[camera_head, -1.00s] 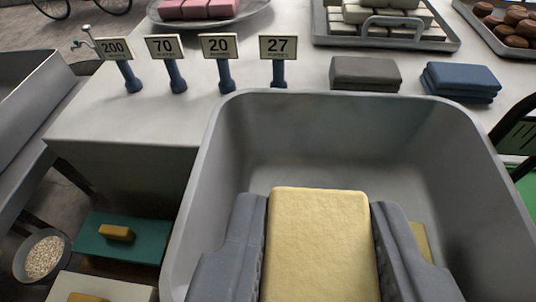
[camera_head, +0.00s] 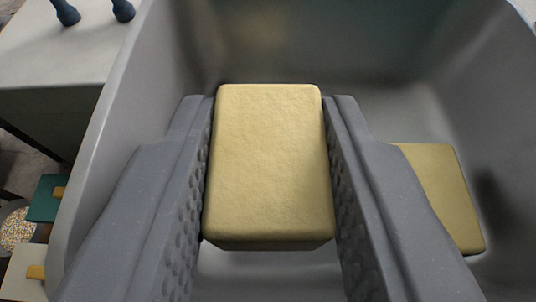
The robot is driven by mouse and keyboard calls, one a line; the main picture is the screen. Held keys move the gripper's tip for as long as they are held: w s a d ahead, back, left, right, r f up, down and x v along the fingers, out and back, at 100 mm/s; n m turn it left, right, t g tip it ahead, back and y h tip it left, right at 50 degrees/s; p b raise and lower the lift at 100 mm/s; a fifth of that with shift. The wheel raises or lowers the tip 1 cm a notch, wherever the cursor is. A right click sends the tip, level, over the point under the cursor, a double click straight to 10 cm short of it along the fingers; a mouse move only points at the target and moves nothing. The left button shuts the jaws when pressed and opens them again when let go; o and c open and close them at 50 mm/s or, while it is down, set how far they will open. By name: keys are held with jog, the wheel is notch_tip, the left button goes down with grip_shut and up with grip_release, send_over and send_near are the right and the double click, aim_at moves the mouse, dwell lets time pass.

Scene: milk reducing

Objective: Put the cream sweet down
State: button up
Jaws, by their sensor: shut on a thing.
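The cream sweet (camera_head: 270,165) is a pale yellow block with rounded edges. My gripper (camera_head: 270,135) is shut on it, with one ridged grey finger against each side. The block is inside the walls of a grey metal basin (camera_head: 400,60), in the middle of the view. I cannot tell whether its underside touches the basin floor. A second yellow block (camera_head: 445,195) lies in the basin to the right, partly hidden behind my right finger.
The basin's left wall (camera_head: 110,120) rises close beside my left finger. Outside it are a pale table (camera_head: 60,50) with blue stands, a green block (camera_head: 44,200) and a bowl of grains (camera_head: 16,228). Basin floor shows beyond the held block.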

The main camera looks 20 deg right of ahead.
jog(key=shift+f+b, duration=0.65)
jog(key=shift+b, duration=0.1)
jog(key=o, duration=0.9)
jog(key=shift+o, duration=0.2)
jog(key=shift+r, duration=0.15)
jog(key=shift+r+p, duration=0.55)
jog(key=shift+p, duration=0.25)
jog(key=shift+s+a+r, duration=0.15)
jog(key=shift+s, duration=0.1)
jog(key=b+v, duration=0.3)
jog(key=v, duration=0.8)
jog(key=shift+s, duration=0.25)
jog(key=shift+r, duration=0.1)
